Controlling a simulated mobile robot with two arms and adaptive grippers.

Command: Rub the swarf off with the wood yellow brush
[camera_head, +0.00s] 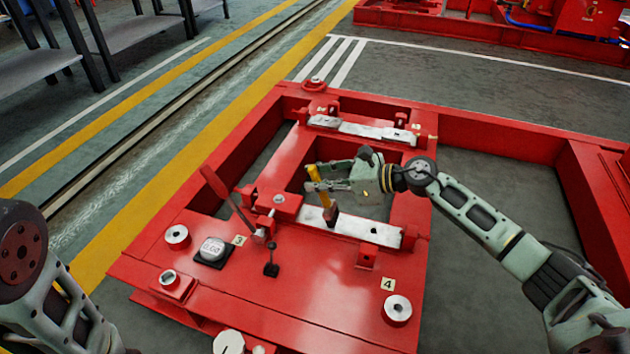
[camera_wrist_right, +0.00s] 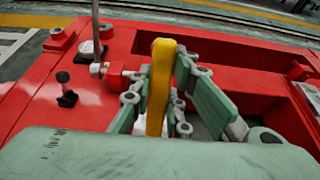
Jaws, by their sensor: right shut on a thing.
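My right gripper (camera_head: 325,178) is shut on the yellow handle of the wood brush (camera_head: 323,194). In the right wrist view the handle (camera_wrist_right: 160,85) stands between the fingers. The brush is roughly upright, slightly tilted, with its dark head low over the left part of the nearer silver plate (camera_head: 364,230) on the red frame. I cannot tell whether the bristles touch the plate. A second silver plate (camera_head: 350,128) lies farther back, with dark bits on it. Swarf is too small to make out surely. My left arm shows at the lower left; its gripper is out of view.
The red frame (camera_head: 250,300) has openings, raised blocks and bolt bosses. A red-handled lever (camera_head: 215,185) stands left of the brush, near a short black lever (camera_head: 271,262) and a round gauge (camera_head: 212,250). Shelves (camera_head: 130,32) stand at the upper left.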

